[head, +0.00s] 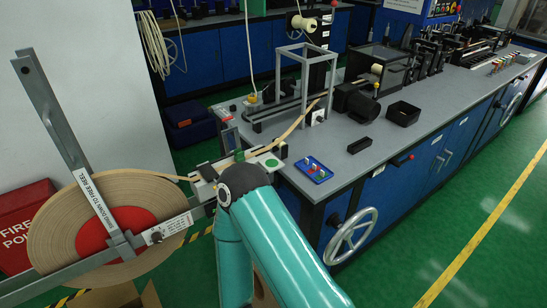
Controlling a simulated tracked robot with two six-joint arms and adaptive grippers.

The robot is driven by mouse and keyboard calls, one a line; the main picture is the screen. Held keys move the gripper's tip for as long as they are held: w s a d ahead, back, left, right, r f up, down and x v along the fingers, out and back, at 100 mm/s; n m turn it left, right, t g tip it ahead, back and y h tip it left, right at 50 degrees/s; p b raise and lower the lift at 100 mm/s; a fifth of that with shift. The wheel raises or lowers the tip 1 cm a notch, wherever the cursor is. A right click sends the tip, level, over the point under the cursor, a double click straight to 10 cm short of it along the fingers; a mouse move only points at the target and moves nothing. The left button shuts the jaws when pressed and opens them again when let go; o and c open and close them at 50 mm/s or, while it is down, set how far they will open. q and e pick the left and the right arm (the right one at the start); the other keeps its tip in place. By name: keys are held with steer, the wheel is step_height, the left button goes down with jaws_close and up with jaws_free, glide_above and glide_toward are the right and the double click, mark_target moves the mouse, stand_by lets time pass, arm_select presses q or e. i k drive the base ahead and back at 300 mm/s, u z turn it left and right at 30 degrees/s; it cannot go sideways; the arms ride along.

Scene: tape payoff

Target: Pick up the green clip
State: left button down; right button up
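A small blue tray (325,179) sits near the front left corner of the grey bench. It holds a few small upright coloured clips. The green clip (321,173) seems to be the one toward the tray's right front; the clips are too small to make out clearly. A teal arm of mine rises from the bottom of the view and bends left of the tray. Neither of my grippers can be seen, and nothing is seen touching the clips.
A large tape reel (65,225) on a grey bar stands at left, its tape (298,122) running to the bench. A black open box (403,113) and a small black block (360,145) lie right of the tray. A handwheel (350,236) sticks out of the bench front.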

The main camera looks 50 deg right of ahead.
mark_target(238, 156)
steer(key=z, duration=0.05)
steer(key=k, duration=1.3)
steer(key=z, duration=0.55)
steer(key=i, duration=1)
steer(key=z, duration=0.05)
